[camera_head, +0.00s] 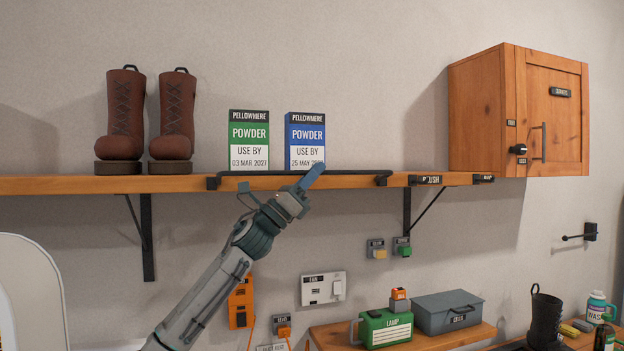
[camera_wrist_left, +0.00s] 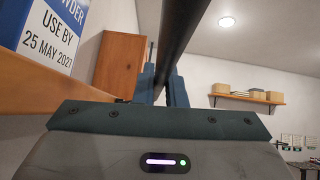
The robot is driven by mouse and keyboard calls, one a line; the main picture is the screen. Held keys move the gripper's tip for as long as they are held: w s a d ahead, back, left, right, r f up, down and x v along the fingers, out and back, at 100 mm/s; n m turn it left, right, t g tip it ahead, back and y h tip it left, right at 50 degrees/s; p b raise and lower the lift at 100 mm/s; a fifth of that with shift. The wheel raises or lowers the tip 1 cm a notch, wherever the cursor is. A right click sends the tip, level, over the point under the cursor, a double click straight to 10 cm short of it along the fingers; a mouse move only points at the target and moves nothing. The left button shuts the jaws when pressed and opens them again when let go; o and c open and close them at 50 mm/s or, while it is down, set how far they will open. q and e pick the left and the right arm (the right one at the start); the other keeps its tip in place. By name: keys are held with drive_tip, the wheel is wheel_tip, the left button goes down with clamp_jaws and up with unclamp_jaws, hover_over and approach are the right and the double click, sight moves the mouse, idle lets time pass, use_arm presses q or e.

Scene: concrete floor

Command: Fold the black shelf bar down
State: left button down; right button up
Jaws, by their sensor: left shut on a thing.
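The black shelf bar (camera_head: 258,173) runs along the front of the wooden shelf (camera_head: 60,186), in front of the feet of two powder boxes. Its ends meet dark brackets at the shelf edge. My left gripper (camera_head: 312,176) reaches up from below and is shut on the bar, right of its middle. In the left wrist view the bar (camera_wrist_left: 188,22) comes down from the top and passes between the fingers (camera_wrist_left: 163,88). The part of the bar behind the gripper is hidden. My right gripper is not in view.
On the shelf stand the green powder box (camera_head: 249,140), the blue powder box (camera_head: 305,140) and brown boots (camera_head: 120,115). A wooden cabinet (camera_head: 485,110) hangs at right.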

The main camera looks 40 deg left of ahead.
use_arm(q)
wheel_tip(320, 180, down, 4)
drive_tip(key=m+g+h+b, duration=0.1)
drive_tip(key=m+h, duration=0.1)
drive_tip(key=m+g+h+b, duration=0.1)
drive_tip(key=m+h+b, duration=0.1)
drive_tip(key=m, duration=0.1)
drive_tip(key=m+g+h+b, duration=0.1)
drive_tip(key=m+g+h, duration=0.1)
drive_tip(key=shift+d+r+m+b, duration=0.1)
drive_tip(key=shift+r+m+b, duration=0.15)
drive_tip(key=shift+m+b, duration=0.05)
drive_tip(key=c, duration=1.5)
unclamp_jaws()
drive_tip(key=shift+s, duration=0.1)
